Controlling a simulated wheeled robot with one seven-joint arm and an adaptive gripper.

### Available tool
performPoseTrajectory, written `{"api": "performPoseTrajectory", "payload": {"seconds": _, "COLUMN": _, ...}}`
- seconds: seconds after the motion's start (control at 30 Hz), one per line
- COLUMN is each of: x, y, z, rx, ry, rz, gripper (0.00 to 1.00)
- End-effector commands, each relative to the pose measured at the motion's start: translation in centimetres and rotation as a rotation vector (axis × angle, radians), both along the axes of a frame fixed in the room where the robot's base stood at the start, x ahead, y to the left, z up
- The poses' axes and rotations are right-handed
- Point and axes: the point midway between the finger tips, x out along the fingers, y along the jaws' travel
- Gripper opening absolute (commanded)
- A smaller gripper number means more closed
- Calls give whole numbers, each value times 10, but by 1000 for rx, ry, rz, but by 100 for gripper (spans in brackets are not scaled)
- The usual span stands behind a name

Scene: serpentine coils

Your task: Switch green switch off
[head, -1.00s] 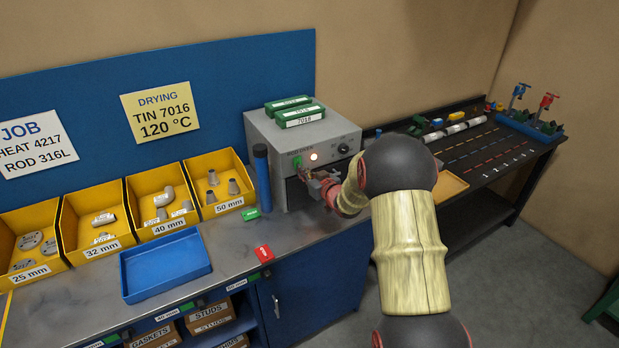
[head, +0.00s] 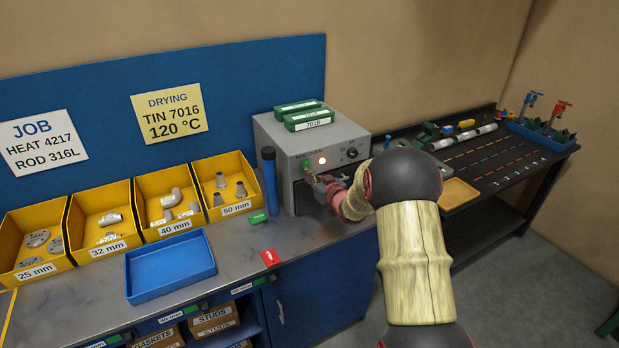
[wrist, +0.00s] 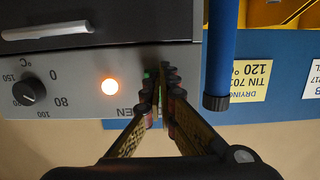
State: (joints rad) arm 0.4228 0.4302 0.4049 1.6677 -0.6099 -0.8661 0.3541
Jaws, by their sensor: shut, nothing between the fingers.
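The grey oven (head: 300,145) stands on the bench with its green switch (head: 307,163) on the front panel, beside a lit orange-white lamp (head: 322,160). My gripper (head: 312,179) is at the panel, just below the switch in the head view. In the wrist view, my gripper (wrist: 163,77) has its fingertips together and empty in front of the panel. They cover most of the switch; only a bit of green (wrist: 147,74) shows beside them. I cannot tell whether they touch it. The lamp (wrist: 109,87) glows there too.
A blue upright tube (head: 269,180) stands close beside the oven and shows large in the wrist view (wrist: 220,55). A black dial (head: 352,154) is on the panel. Green boxes (head: 308,120) lie on top. A blue tray (head: 170,266) and yellow bins (head: 226,186) stand left.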

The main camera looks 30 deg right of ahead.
Motion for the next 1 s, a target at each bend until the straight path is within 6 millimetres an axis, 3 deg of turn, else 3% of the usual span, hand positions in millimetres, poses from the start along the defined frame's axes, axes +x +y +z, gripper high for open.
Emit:
{"api": "performPoseTrajectory", "payload": {"seconds": 0.37, "x": 4, "y": 0, "z": -5, "rx": 0, "ry": -65, "rz": 1, "gripper": 0}}
{"api": "performPoseTrajectory", "payload": {"seconds": 0.73, "x": 8, "y": 1, "z": -14, "rx": 6, "ry": -237, "rz": 1, "gripper": 0}}
{"api": "performPoseTrajectory", "payload": {"seconds": 1.0, "x": 9, "y": 0, "z": -9, "rx": 9, "ry": -312, "rz": 0, "gripper": 0}}
